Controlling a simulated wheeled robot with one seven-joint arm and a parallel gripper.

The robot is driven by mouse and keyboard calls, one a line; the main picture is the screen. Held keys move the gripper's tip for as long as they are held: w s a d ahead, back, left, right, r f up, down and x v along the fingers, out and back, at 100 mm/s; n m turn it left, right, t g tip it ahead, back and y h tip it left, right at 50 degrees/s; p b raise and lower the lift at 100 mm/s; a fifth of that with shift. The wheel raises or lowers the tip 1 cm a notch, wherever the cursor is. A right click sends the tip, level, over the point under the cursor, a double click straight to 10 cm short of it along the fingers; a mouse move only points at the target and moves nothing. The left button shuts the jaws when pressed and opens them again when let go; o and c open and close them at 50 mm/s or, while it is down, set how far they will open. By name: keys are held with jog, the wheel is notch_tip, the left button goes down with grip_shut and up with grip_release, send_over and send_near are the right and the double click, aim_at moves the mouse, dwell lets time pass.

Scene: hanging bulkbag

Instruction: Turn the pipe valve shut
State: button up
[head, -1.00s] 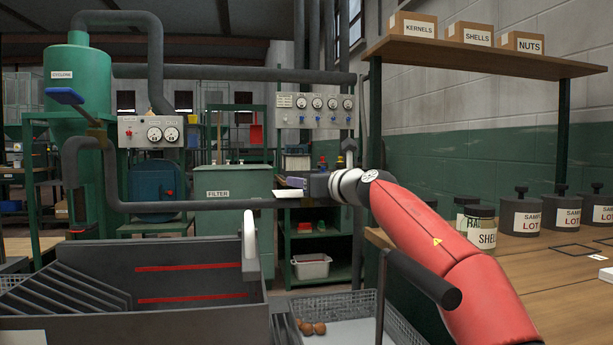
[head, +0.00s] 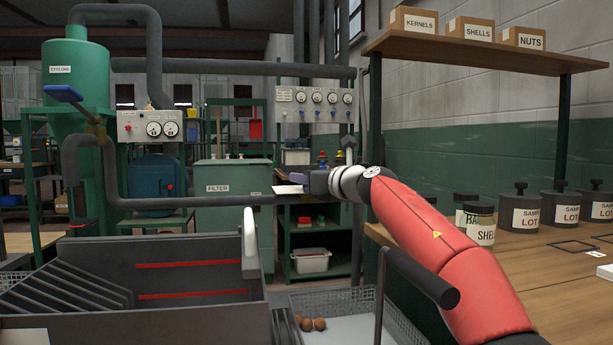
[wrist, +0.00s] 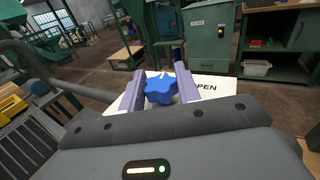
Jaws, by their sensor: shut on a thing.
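A blue star-shaped valve knob (wrist: 160,90) sits between the two pale purple fingers of my gripper (wrist: 160,76) in the wrist view. The fingers are shut on it, one on each side. Behind the knob is a white plate (wrist: 213,86) whose visible letters read "PEN"; the rest is covered. In the head view my gripper (head: 292,182) is at the centre, by the right end of a grey horizontal pipe (head: 190,203). The white plate (head: 287,190) shows edge-on there, and I cannot make out the knob in that view.
A blue lever (head: 63,94) stands on piping by the green cyclone (head: 78,72). A grey slotted hopper (head: 190,250) fills the lower left. A wire basket (head: 350,305) with brown nuts is below my arm. A wooden bench (head: 540,265) with jars is at right.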

jog(key=shift+r+p, duration=0.15)
jog(key=shift+p, duration=0.15)
jog(key=n+g+y+p, duration=0.4)
jog(key=p, duration=0.2)
jog(key=shift+w+r+g+p, duration=0.1)
jog(key=shift+r+g+p, duration=0.05)
jog(key=shift+g+p, duration=0.25)
jog(key=shift+n+g+y+p, duration=0.6)
jog(key=shift+n+g+p, duration=0.2)
jog(key=shift+g+p, duration=0.4)
jog(key=shift+f, duration=0.3)
jog(key=o, duration=1)
jog(key=b+v, duration=0.1)
jog(key=v, duration=0.7)
